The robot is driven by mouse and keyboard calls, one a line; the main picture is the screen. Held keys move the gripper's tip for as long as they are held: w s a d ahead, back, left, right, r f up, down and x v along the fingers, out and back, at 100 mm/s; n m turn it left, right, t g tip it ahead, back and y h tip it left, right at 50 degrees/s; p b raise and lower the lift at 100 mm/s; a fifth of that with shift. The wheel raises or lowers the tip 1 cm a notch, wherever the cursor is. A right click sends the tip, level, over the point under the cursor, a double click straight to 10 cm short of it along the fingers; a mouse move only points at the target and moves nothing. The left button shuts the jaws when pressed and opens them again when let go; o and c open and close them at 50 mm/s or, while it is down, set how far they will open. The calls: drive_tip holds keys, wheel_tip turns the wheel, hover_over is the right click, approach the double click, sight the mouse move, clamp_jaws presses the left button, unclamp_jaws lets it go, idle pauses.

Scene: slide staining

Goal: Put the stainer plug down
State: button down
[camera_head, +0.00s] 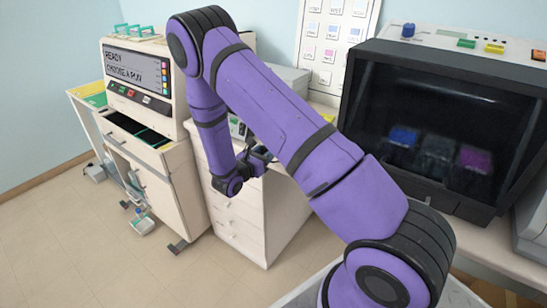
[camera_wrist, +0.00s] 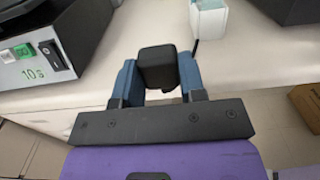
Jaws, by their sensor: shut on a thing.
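In the wrist view the stainer plug (camera_wrist: 158,66) is a black, block-shaped piece between the two blue fingers of my gripper (camera_wrist: 158,78). My gripper is shut on it. The plug shows against the pale countertop (camera_wrist: 110,68), near its front edge; whether it touches the top cannot be told. A thin dark cord shows just right of the fingers. In the head view my gripper (camera_head: 258,158) is small and dark, by the top of the white drawer cabinet (camera_head: 238,215), and my purple arm partly hides the area; the plug cannot be made out there.
A device marked 10s (camera_wrist: 30,68) stands left on the counter in the wrist view, a pale open container (camera_wrist: 209,20) behind the plug. In the head view the stainer with its screen (camera_head: 135,70) stands left, a dark-fronted cabinet (camera_head: 425,120) right. The floor in front is mostly clear.

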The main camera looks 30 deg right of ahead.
drive_tip(key=x, duration=0.4)
drive_tip(key=shift+s+d+f, duration=0.2)
drive_tip(key=f, duration=0.3)
drive_tip(key=shift+w+d+f, duration=0.1)
drive_tip(key=shift+d+f, duration=0.2)
drive_tip(key=shift+a+f, duration=0.1)
drive_tip(key=shift+f, duration=0.35)
